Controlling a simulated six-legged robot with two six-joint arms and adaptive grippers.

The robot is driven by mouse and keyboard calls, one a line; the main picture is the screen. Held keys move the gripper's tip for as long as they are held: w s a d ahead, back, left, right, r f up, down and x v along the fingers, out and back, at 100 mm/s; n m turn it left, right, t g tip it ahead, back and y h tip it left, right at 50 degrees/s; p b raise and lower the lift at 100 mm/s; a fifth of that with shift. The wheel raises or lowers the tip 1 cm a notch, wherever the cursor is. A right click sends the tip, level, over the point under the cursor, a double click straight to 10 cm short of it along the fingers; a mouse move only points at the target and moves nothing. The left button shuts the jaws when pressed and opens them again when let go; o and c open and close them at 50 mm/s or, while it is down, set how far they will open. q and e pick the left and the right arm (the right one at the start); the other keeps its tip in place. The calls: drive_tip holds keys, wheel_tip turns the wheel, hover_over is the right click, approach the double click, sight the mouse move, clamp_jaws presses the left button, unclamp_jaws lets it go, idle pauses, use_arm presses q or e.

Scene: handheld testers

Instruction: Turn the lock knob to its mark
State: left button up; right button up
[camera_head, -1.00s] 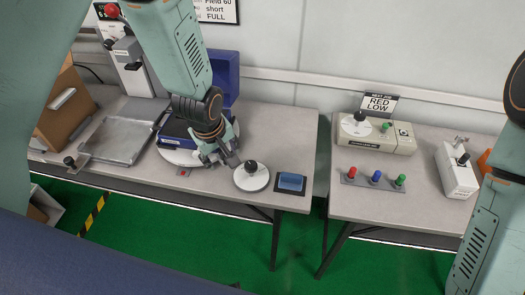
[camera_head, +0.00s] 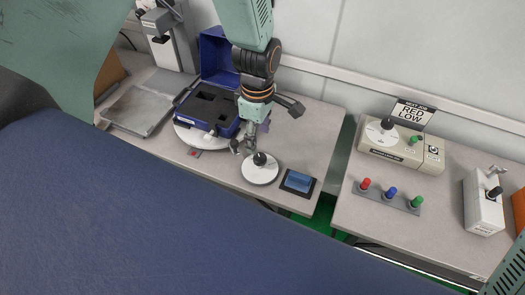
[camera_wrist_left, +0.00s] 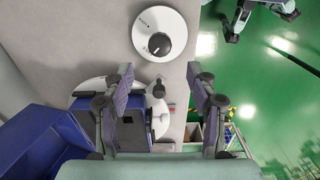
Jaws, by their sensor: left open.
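A white round disc with a black knob (camera_head: 260,159) in its middle lies on the left table. I take it for the lock knob; it also shows at the top of the left wrist view (camera_wrist_left: 160,44), with a white pointer line on the knob and small lettering and a dot on the disc. I cannot read the lettering surely. My left gripper (camera_head: 267,127) is open and empty, behind the disc and apart from the knob. In the left wrist view the two fingers (camera_wrist_left: 158,77) are spread wide, with the disc beyond them. My right gripper is out of view.
An open blue case (camera_head: 209,103) sits on a white round base left of my gripper. A small black-framed screen (camera_head: 299,182) lies right of the disc. The right table holds a beige tester (camera_head: 400,150), coloured plugs (camera_head: 390,193) and a white device (camera_head: 484,205).

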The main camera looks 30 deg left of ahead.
sight(260, 157)
use_arm(q)
wheel_tip(260, 157, down, 8)
drive_tip(key=shift+r+b, duration=0.15)
drive_tip(key=shift+b, duration=0.15)
drive_tip(key=shift+d, duration=0.25)
drive_tip(key=shift+c, duration=0.2)
drive_tip(key=shift+a, duration=0.2)
drive_tip(key=c, duration=0.4)
drive_tip(key=shift+d, duration=0.1)
drive_tip(key=c, duration=0.7)
